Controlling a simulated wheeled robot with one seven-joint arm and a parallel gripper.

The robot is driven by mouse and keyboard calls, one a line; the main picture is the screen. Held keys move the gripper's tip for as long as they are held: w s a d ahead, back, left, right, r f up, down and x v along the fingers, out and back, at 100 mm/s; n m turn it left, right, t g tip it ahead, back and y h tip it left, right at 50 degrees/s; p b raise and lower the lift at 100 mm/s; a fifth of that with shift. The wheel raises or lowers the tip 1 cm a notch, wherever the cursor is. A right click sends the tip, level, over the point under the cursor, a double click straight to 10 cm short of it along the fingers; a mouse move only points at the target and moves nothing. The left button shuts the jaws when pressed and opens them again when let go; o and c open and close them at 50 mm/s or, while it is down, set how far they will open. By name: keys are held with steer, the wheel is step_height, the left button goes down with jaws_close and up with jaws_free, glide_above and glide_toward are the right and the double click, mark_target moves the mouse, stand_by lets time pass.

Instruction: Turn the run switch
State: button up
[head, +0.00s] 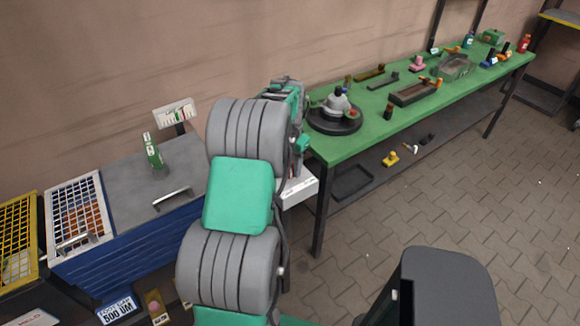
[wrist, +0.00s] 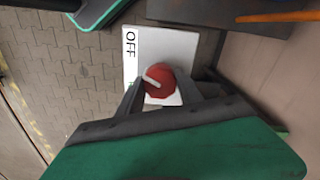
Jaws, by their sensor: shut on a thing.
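The run switch (wrist: 159,82) is a round red knob with a pale pointer bar, on a white plate (wrist: 177,46) marked "OFF", seen in the wrist view. The bar lies slanted across the knob. My gripper (wrist: 158,92) has its dark fingers on both sides of the knob and is shut on it. In the head view my arm hides the knob and the gripper's fingertips; part of a white box (head: 300,190) shows beside the arm, at the near end of the green bench.
A long green bench (head: 365,131) with several parts and trays runs to the back right. At the left stand a blue cabinet (head: 135,247) with a grey top, a green bottle (head: 153,152) and a dial sign (head: 175,113). Paved floor (head: 440,190) is open at the right.

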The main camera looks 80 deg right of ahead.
mark_target(290, 166)
steer(key=shift+r+m, duration=0.1)
steer(key=shift+m, duration=1.5)
steer(key=o, duration=1.4)
steer(key=shift+c, duration=0.2)
step_height(290, 166, up, 8)
steer(key=shift+f+b, duration=0.15)
steer(key=shift+b, duration=0.55)
